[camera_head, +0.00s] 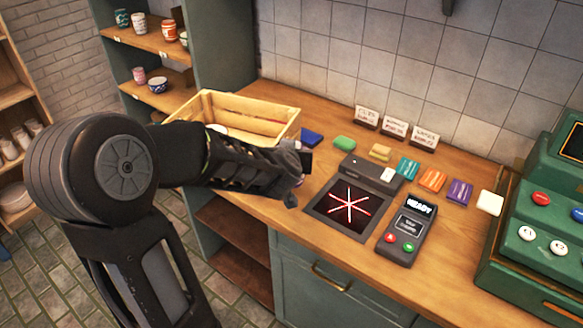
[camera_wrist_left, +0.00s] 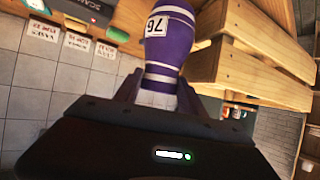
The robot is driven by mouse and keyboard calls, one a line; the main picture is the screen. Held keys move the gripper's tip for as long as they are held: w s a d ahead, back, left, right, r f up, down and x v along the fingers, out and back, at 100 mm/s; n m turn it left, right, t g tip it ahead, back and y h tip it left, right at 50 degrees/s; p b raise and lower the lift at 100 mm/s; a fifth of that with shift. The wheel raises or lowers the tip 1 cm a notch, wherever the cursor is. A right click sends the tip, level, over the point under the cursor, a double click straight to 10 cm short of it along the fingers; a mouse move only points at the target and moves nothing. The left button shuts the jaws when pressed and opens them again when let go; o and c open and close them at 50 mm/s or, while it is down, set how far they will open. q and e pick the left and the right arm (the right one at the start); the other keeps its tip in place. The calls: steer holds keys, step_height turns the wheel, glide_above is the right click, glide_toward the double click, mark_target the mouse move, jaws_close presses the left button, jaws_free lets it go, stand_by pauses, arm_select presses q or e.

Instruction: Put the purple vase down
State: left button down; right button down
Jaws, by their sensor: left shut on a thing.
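The purple vase (camera_wrist_left: 172,38) has white bands and a white number tag, and it shows at the top middle of the left wrist view. My left gripper (camera_wrist_left: 160,92) is shut on it, one finger on each side. In the head view my left gripper (camera_head: 299,160) is over the counter, between the wooden crate and the black scanner pad. The vase is mostly hidden behind the gripper there, and I cannot tell whether it touches the counter. My right gripper is not in view.
The wooden crate (camera_head: 211,96) is left of the gripper. The scanner pad (camera_head: 330,226) with a red star of light and a card terminal (camera_head: 407,232) are to the right. Coloured blocks and sign cards (camera_head: 395,128) line the back. A green register (camera_head: 545,230) stands far right.

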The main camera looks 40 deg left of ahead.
arm_select(q)
steer(key=shift+r, duration=0.1)
steer(key=shift+f+b, duration=0.6)
steer(key=shift+f, duration=1.65)
steer(key=shift+f, duration=0.15)
steer(key=c, duration=0.7)
jaws_free()
